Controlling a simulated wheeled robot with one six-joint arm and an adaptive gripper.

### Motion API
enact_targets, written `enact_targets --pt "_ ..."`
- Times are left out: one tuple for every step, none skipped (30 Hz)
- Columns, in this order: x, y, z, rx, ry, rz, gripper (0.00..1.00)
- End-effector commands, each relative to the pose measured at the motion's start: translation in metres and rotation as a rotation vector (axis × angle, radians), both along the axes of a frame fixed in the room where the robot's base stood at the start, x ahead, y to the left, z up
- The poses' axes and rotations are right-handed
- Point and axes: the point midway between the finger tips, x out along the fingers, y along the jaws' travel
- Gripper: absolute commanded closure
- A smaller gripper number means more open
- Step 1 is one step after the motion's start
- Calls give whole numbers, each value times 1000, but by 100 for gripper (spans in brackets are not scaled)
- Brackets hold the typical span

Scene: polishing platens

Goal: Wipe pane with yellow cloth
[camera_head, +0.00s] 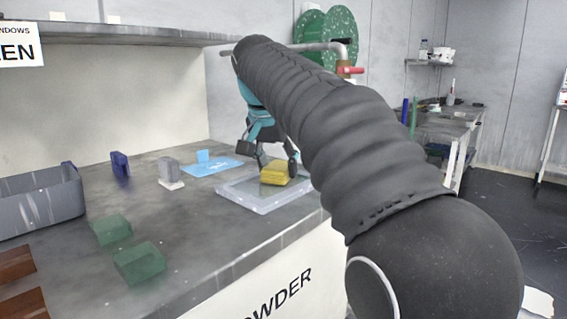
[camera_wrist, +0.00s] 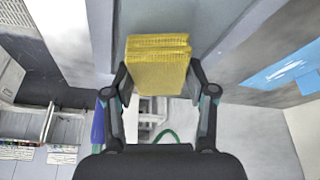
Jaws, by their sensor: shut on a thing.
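The yellow cloth (camera_head: 276,173) is a folded, ribbed pad on or just over the glass pane (camera_head: 248,202) in the head view. My gripper (camera_head: 272,163) is shut on it, pointing down. In the wrist view the yellow cloth (camera_wrist: 158,62) sits between the two fingers of my gripper (camera_wrist: 160,85). The pane is a pale, clear slab lying flat near the bench's front edge. In the wrist view part of the pane (camera_wrist: 160,15) shows behind the cloth. I cannot tell whether the cloth touches the pane. My arm hides the pane's right side.
A blue sheet (camera_head: 212,168) with a small blue block lies behind the pane. A grey block (camera_head: 171,171), a dark blue block (camera_head: 120,163) and two green blocks (camera_head: 139,263) stand to the left. A grey bin (camera_head: 38,203) is at far left. A shelf (camera_head: 120,36) overhangs the bench.

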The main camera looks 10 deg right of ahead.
Motion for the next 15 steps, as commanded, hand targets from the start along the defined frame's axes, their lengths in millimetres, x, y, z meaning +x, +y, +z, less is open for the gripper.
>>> enact_targets --pt "-1 1 0 0 0 0 72" --pt "-1 2 0 0 0 0 72" --pt "-2 2 0 0 0 0 72" --pt "-2 2 0 0 0 0 72" --pt "-3 3 0 0 0 0 72" --pt "-4 5 0 -1 -1 1 72" --pt "-5 6 0 -1 -1 1 72" --pt "-6 7 0 -1 0 2 72" --pt "-7 10 0 0 -1 2 72" --pt "-9 12 -1 0 -1 2 72" --pt "-10 13 -1 -1 -2 1 72" --pt "-12 16 -1 -1 -2 1 72" --pt "-13 18 -1 -2 -1 2 72" --pt "-14 20 -2 -2 -1 2 72" --pt "-16 22 -2 -2 0 3 72"
